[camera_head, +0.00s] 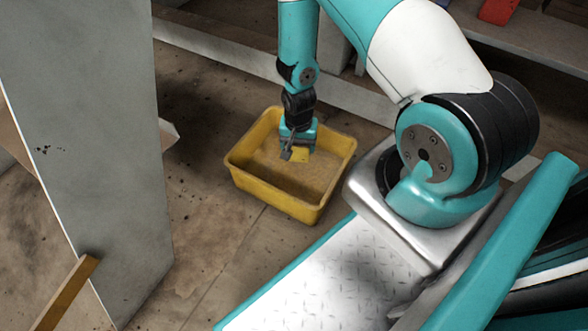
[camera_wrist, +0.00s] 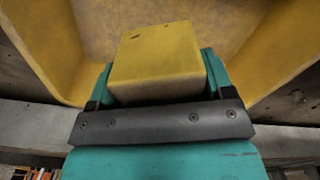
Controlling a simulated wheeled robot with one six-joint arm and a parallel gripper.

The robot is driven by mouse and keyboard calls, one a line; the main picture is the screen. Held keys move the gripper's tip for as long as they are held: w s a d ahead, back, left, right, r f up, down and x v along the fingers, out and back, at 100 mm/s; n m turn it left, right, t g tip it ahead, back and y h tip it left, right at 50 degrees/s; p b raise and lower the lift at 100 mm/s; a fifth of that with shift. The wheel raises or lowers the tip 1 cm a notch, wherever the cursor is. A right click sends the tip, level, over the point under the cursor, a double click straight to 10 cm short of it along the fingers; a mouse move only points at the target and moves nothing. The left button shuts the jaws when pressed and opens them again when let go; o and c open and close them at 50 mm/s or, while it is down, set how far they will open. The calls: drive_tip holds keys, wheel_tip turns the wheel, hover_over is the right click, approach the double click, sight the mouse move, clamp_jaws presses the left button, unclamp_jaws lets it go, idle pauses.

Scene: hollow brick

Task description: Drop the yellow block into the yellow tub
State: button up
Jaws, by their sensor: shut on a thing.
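The yellow tub (camera_head: 258,191) stands on the floor in the middle of the head view, with its open top facing up. My gripper (camera_head: 298,153) points down over the tub, and in the head view it overlaps the tub's opening. My gripper is shut on the yellow block (camera_head: 300,156). In the wrist view the yellow block (camera_wrist: 158,62) sits between the fingers, with the tub's inside (camera_wrist: 235,25) behind it. I cannot tell the exact height of the block above the tub's bottom. The far side of the block is hidden.
A tall grey panel (camera_head: 85,120) stands at the left. A wooden strip (camera_head: 66,293) leans at the lower left. A long pale beam (camera_head: 225,60) runs behind the tub. A red object (camera_head: 497,11) lies at the top right. The stained floor (camera_head: 205,215) left of the tub is clear.

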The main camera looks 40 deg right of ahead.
drive_tip(key=shift+f, duration=0.1)
drive_tip(key=o, duration=1)
wheel_tip(320, 180, up, 17)
drive_tip(key=p, duration=0.9)
drive_tip(key=shift+r, duration=0.2)
